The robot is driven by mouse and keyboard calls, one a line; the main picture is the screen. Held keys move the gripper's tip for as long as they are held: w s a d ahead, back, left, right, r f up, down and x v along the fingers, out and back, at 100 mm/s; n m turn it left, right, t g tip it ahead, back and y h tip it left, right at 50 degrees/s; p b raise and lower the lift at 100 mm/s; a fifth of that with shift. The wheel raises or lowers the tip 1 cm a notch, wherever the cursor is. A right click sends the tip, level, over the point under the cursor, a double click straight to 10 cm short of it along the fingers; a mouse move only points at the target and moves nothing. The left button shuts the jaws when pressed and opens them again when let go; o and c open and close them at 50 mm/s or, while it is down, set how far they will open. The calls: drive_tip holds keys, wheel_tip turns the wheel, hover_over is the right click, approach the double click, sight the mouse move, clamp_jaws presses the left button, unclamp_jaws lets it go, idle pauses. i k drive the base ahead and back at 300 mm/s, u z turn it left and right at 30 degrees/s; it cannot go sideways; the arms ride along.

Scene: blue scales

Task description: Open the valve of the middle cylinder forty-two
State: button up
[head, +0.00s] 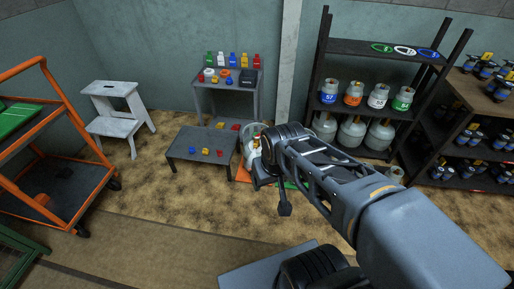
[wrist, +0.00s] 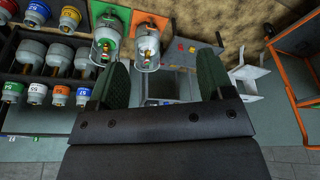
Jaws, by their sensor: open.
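My gripper (wrist: 162,82) is open, with nothing between its two dark green fingers. In the wrist view a grey gas cylinder with a collar and brass valve stands on a green mat, the green-mat cylinder (wrist: 107,40), beyond the left finger. The orange-mat cylinder (wrist: 147,45) stands to its right, beyond the gap between the fingers. I cannot read forty-two on either, so I cannot tell which is the middle one. In the head view my gripper (head: 265,165) covers most of this area; a pale cylinder (head: 252,138) shows just behind it.
A dark shelf (head: 370,47) at the back right holds several cylinders with coloured number labels. A low grey table (head: 190,140) with small coloured parts stands left of my gripper. A white step stool (head: 112,125) and orange trolley (head: 50,205) are further left. Sandy floor between is clear.

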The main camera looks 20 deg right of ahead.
sight(256, 136)
drive_tip(key=u, duration=0.25)
drive_tip(key=i, duration=1.7)
drive_tip(key=z, duration=0.35)
